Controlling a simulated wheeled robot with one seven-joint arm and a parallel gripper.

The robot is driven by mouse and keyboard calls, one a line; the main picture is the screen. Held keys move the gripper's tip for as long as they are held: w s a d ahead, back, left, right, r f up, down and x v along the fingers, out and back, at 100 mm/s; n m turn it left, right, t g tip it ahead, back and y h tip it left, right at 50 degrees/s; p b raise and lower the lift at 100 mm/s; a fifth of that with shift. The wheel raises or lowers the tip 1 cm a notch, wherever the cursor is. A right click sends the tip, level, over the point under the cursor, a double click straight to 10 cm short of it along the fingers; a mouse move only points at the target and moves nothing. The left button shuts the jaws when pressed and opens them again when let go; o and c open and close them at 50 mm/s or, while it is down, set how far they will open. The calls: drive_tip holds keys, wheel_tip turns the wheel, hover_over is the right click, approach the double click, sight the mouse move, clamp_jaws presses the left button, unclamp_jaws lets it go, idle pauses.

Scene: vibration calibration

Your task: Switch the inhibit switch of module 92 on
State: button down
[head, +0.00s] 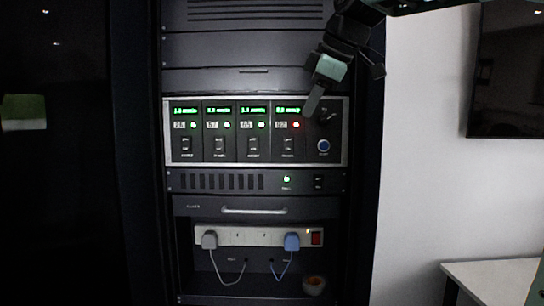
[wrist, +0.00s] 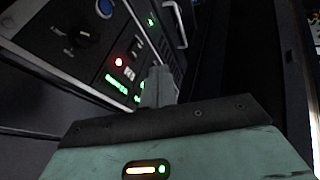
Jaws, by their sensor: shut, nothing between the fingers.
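The instrument panel (head: 255,158) holds a row of modules, each with a green display, a small number label, a light and a switch. The rightmost module's label (head: 281,125) looks like 92, though the digits are blurred. Its light (head: 296,125) is red, while the other modules' lights are green. Its inhibit switch (head: 288,144) sits below the light; I cannot tell its position. My gripper (head: 314,104) is shut and empty, in front of the panel's upper right, above and right of that switch. In the wrist view my gripper (wrist: 158,85) is beside the red light (wrist: 118,62).
A black knob (wrist: 84,41) and a blue button (head: 323,146) are at the panel's right end. Below are a vented unit (head: 220,181), a drawer handle (head: 254,210) and a power strip (head: 250,237) with plugs. A white table (head: 495,275) stands at the right.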

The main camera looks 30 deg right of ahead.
sight(292, 142)
drive_tip(key=shift+s, duration=0.1)
idle(0.3)
drive_tip(key=p+x, duration=0.1)
drive_tip(key=x, duration=0.2)
drive_tip(key=w+d+p+x, duration=0.1)
drive_tip(key=x, duration=0.3)
drive_tip(key=r+p+x, duration=0.1)
drive_tip(key=x, duration=0.3)
drive_tip(key=shift+w+d+f, duration=0.2)
drive_tip(key=shift+w+d, duration=0.1)
drive_tip(key=shift+w, duration=0.1)
drive_tip(key=shift+w+d+f+p, duration=0.1)
drive_tip(key=shift+w+d+p, duration=0.2)
drive_tip(key=shift+w, duration=0.15)
drive_tip(key=shift+w+f, duration=0.1)
